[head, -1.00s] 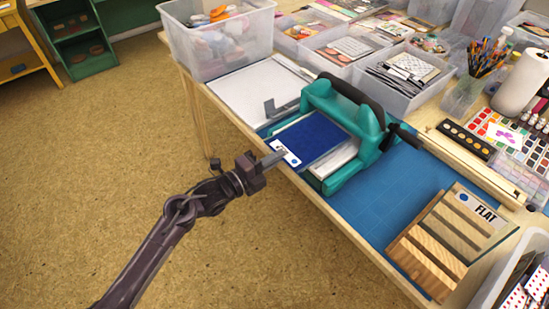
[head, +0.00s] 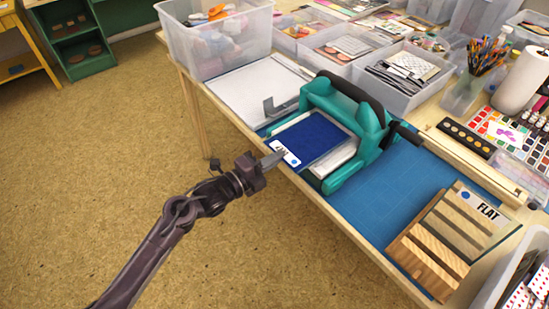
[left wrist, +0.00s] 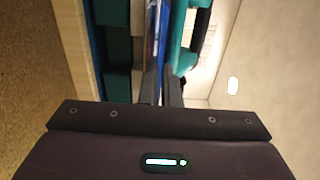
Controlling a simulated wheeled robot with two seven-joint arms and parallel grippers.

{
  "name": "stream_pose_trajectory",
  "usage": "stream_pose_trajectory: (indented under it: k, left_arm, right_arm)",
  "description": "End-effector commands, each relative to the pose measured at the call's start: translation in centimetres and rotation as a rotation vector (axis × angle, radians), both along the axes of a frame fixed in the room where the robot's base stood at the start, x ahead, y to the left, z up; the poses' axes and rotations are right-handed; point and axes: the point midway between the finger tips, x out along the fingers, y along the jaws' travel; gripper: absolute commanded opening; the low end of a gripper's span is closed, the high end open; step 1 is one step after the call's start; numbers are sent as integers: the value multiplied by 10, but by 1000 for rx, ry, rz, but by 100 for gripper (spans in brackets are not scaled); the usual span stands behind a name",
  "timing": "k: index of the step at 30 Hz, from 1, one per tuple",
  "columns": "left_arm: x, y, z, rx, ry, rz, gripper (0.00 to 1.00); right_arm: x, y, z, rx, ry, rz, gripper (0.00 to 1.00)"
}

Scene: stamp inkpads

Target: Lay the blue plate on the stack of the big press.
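The blue plate (head: 314,137) lies flat over the bed of the teal big press (head: 372,130), its white label strip (head: 284,152) facing my arm. The pale stack (head: 336,160) shows under its right edge. My left gripper (head: 274,160) is at the label edge, its fingertips overlapping the label in the head view. In the left wrist view the fingers (left wrist: 162,85) stand slightly apart, with the thin plate edge (left wrist: 159,35) between them. They look open by a small gap. My right gripper is not in view.
A blue mat (head: 375,200) lies under the press. A wooden rack labelled FLAT (head: 440,240) stands at the front right. A white board (head: 255,90) lies left of the press. Clear bins (head: 215,45) line the back. The floor left of the table is free.

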Motion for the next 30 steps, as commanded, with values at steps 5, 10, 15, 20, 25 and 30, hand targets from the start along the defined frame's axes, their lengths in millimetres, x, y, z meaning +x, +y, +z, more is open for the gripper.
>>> stream_pose_trajectory:
  k: [5, 10, 15, 20, 25, 30]
  left_arm:
    - [0, 0, -3, 0, -1, 0, 0]
    - [0, 0, -5, -1, -2, 0, 0]
    - [0, 0, -6, -1, -2, 0, 0]
    - [0, 0, -6, -1, -2, 0, 0]
    - [0, 0, -6, 0, -1, 0, 11]
    - [0, 0, -6, 0, -1, 0, 28]
  right_arm:
    - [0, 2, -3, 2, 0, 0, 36]
    - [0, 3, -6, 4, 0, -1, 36]
    - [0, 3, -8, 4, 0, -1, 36]
    - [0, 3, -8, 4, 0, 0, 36]
    - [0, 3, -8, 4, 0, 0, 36]
    - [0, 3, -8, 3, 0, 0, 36]
